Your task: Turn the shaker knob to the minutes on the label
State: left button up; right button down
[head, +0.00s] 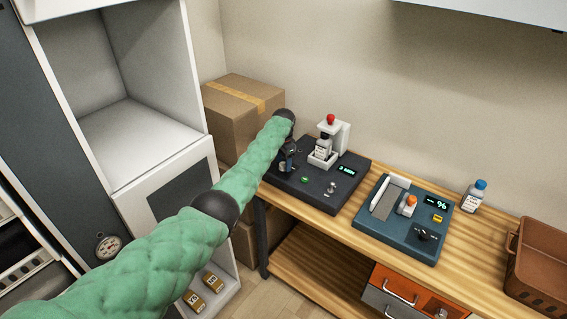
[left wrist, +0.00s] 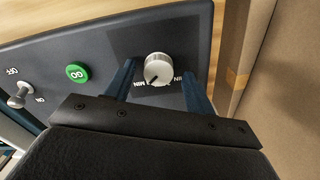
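The shaker (head: 300,194) is a dark box at the left end of the wooden bench. A labelled bottle (head: 322,148) stands in its white holder under a red top; its label is too small to read. My left gripper (head: 287,160) is over the shaker's left end and hides the knob in the head view. In the left wrist view the silver knob (left wrist: 158,67) lies between the two blue fingers of my left gripper (left wrist: 157,75). The fingers are apart, with visible gaps at the knob. Its dark pointer mark points to the lower left. My right gripper is not in view.
The shaker has a green GO button (left wrist: 76,73), an ON/OFF toggle (left wrist: 20,96) and a lit display (head: 347,169). A cardboard box (head: 236,110) stands behind my left arm.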

aim_at(283, 164)
pick_arm(q)
jog(key=shift+f, duration=0.15)
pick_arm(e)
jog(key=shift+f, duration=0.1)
pick_arm(q)
jog(key=shift+r, duration=0.2)
notch_tip(283, 164, up, 6)
jog(key=shift+f+b, duration=0.1)
jog(key=shift+b, duration=1.05)
jog(key=shift+r, duration=0.8)
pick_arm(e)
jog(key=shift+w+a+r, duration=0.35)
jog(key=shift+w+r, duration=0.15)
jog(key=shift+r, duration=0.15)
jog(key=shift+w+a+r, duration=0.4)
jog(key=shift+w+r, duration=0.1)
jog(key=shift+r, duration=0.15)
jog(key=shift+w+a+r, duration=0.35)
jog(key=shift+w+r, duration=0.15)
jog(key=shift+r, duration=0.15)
